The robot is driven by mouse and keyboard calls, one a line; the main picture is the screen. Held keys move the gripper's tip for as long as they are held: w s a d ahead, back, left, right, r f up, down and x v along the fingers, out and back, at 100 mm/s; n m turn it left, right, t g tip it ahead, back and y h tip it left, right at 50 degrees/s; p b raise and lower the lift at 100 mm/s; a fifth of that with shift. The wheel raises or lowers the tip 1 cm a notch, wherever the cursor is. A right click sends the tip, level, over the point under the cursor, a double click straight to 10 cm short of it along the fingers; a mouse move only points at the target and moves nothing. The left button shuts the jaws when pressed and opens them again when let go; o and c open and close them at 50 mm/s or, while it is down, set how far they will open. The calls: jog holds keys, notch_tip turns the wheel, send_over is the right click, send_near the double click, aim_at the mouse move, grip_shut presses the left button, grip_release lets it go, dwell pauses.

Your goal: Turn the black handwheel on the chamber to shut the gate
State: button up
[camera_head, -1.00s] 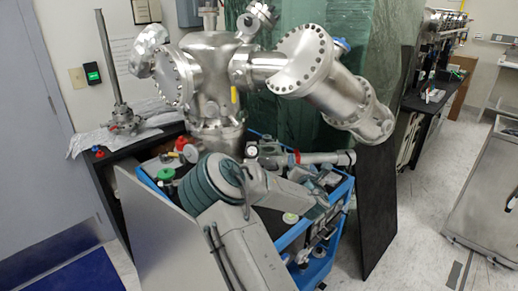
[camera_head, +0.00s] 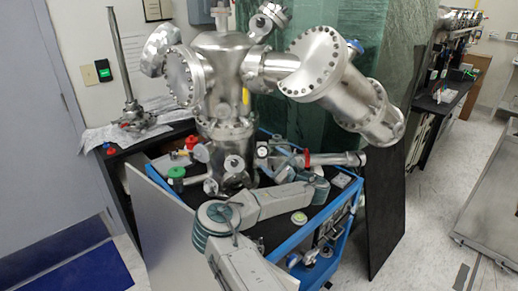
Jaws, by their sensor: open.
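My grey arm rises from the bottom, bends at a teal-ribbed elbow and reaches right over the cart. My gripper (camera_head: 284,160) is open, near the fittings right of the chamber's base. Its fingertips are small and hard to separate from those fittings. Contact with a wheel cannot be made out.
The blue cart frame (camera_head: 331,219) borders the fittings. A green knob (camera_head: 177,172) and a red-banded tube (camera_head: 330,159) lie left and right of the chamber's base. A grey panel (camera_head: 165,225) leans at left, a black panel (camera_head: 383,215) at right.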

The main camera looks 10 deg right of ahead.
aim_at(264, 154)
jog(key=p+x, duration=0.2)
jog(key=x, duration=0.6)
jog(key=shift+w+r, duration=0.1)
jog(key=shift+w, duration=0.15)
jog(key=shift+a, duration=0.1)
jog(key=c, duration=1)
